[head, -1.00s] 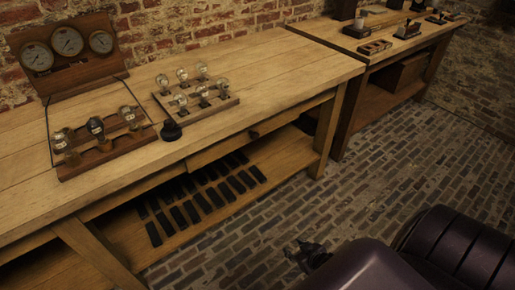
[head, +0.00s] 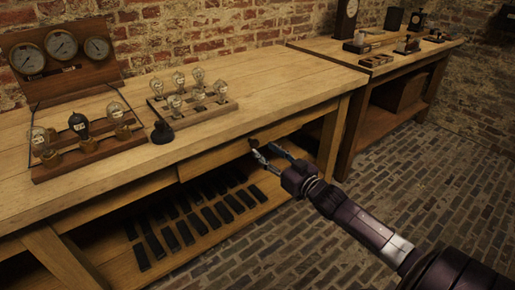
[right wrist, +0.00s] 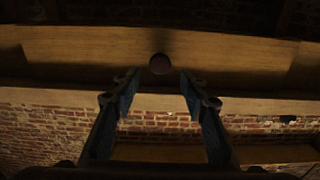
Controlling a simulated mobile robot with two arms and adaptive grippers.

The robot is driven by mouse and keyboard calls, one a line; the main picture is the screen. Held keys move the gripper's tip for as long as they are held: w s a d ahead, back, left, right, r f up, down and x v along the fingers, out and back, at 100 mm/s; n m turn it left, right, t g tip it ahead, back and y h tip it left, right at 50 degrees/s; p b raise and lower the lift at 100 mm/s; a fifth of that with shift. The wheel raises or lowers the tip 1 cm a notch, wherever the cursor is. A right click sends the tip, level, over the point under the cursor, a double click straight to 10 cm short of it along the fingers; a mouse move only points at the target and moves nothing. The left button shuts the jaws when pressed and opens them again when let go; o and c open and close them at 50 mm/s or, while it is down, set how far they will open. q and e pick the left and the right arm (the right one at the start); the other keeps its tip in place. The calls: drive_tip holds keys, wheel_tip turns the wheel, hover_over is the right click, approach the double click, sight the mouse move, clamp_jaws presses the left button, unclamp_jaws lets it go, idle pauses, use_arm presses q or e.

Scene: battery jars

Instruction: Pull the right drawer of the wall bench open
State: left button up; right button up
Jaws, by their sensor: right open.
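The right drawer (head: 215,160) of the wall bench (head: 215,129) is a plain wooden front under the bench top and looks closed. Its small dark round knob (head: 254,143) sits near the middle of the front. My right gripper (head: 264,152) is open just in front of the knob, with its fingertips close to it. In the right wrist view the knob (right wrist: 160,64) lies just beyond the gap between the two open fingertips (right wrist: 158,78), against the drawer front (right wrist: 90,46). I cannot tell whether either finger touches it. My left gripper is not in view.
Racks with glass bulbs (head: 193,98) and jars (head: 80,132) stand on the bench top, with a gauge panel (head: 62,55) behind. Dark bars lie on the lower shelf (head: 105,266). A second bench (head: 375,68) stands at the right. The brick floor (head: 420,190) is open.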

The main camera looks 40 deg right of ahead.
sight(256, 144)
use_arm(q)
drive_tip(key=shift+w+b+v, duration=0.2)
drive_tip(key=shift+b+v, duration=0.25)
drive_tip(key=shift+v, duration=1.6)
use_arm(e)
drive_tip(key=shift+w, duration=2.5)
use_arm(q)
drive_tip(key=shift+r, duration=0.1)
use_arm(e)
drive_tip(key=shift+a, duration=0.1)
clamp_jaws()
